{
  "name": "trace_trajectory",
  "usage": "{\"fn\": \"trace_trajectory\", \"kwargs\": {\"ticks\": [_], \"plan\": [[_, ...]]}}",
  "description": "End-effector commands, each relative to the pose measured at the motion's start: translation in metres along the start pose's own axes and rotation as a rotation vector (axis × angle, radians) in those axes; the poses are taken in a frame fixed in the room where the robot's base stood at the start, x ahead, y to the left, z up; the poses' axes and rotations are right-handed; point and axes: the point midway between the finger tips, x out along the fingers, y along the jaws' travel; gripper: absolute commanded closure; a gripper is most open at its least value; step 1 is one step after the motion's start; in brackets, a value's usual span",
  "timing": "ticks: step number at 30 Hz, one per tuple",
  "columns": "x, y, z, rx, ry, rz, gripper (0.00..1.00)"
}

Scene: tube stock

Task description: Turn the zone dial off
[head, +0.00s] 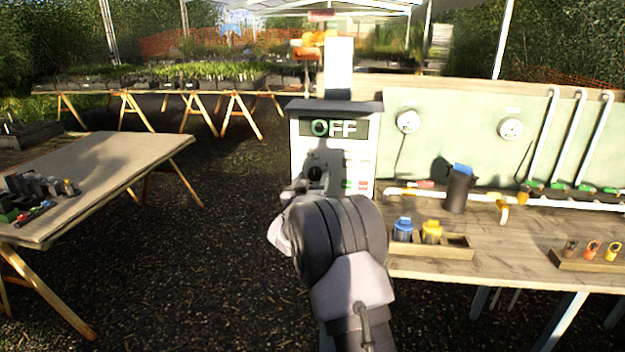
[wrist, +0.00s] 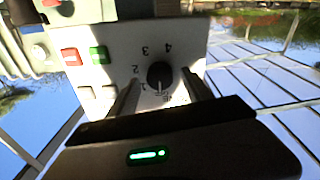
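The grey control box (head: 298,150) stands at the left end of the workbench, and its display (head: 334,128) reads OFF. In the wrist view, the black round zone dial (wrist: 160,74) sits on the white panel (wrist: 190,38), with the numbers 1 to 4 around it. Its pale pointer mark faces down, toward a small label partly hidden near the gripper. My gripper (wrist: 161,80) is open, with one finger on each side of the dial and a gap to it. In the head view, my gripper (head: 303,186) is in front of the box and mostly hides the dial.
A red button (wrist: 72,57) and a green button (wrist: 99,55) are beside the dial. A dark cup (head: 457,190) and a tray with blue (head: 403,230) and yellow (head: 431,232) capped items stand on the bench (head: 500,265).

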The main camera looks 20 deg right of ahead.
Motion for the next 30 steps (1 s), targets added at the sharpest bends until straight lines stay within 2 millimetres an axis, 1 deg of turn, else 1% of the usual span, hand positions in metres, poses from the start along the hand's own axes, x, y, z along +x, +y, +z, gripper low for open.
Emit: {"fn": "trace_trajectory", "kwargs": {"ticks": [7,10,11,14,18,21,25,27,30], "plan": [[-0.002,0.0,-0.001,0.0,0.001,0.0,0.42],[-0.016,-0.001,-0.002,0.001,0.0,-0.001,0.42],[-0.023,-0.001,-0.002,0.0,-0.001,-0.003,0.42],[-0.056,-0.001,-0.003,-0.002,-0.001,-0.004,0.42],[-0.104,-0.001,-0.002,-0.001,-0.001,-0.005,0.42],[-0.134,-0.001,-0.001,-0.001,-0.001,-0.004,0.42],[-0.16,-0.001,-0.001,-0.001,0.0,-0.002,0.42],[-0.169,-0.001,-0.001,0.001,0.001,-0.002,0.42],[-0.174,0.0,0.0,0.0,0.0,0.0,0.42]]}}
